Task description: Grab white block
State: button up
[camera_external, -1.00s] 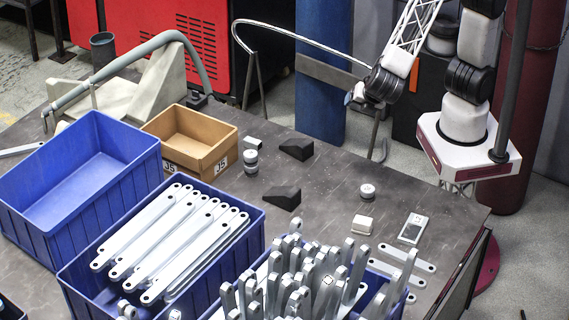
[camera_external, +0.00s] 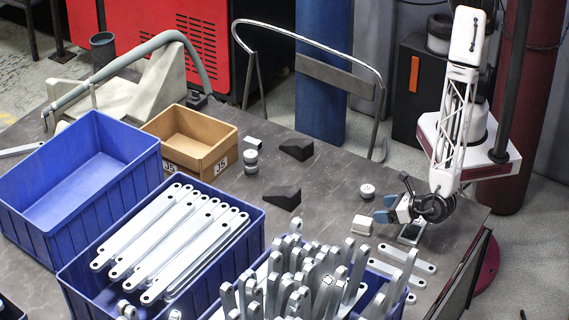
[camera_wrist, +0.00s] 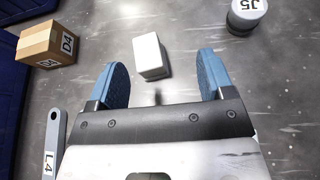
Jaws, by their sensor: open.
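The white block (camera_external: 362,225) lies on the dark table, left of my gripper in the external view. In the wrist view the white block (camera_wrist: 150,57) sits a little beyond the fingertips, between the lines of the two fingers and nearer the left one. My gripper (camera_external: 385,208) is low near the table at the right, its blue fingers toward the block. In the wrist view my gripper (camera_wrist: 162,72) is open, with nothing between its fingers.
A grey-white cylinder (camera_wrist: 245,14) stands to the right of the block, and a small cardboard box (camera_wrist: 48,45) to the left. A flat bracket (camera_wrist: 52,145) lies left of my gripper. Blue bins (camera_external: 75,295) of brackets fill the table's front.

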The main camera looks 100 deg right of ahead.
aim_at(372, 224)
jog(key=shift+n+t+y, duration=0.3)
jog(key=shift+n+t, duration=0.3)
jog(key=shift+n, duration=0.3)
jog(key=a+f, duration=0.1)
jog(key=s+a+f, duration=0.1)
jog(key=a+f, duration=0.1)
jog(key=shift+s, duration=0.3)
jog(key=shift+x, duration=1.3)
jog(key=shift+w, duration=0.1)
jog(key=shift+x, duration=2.5)
jog(key=c, duration=1)
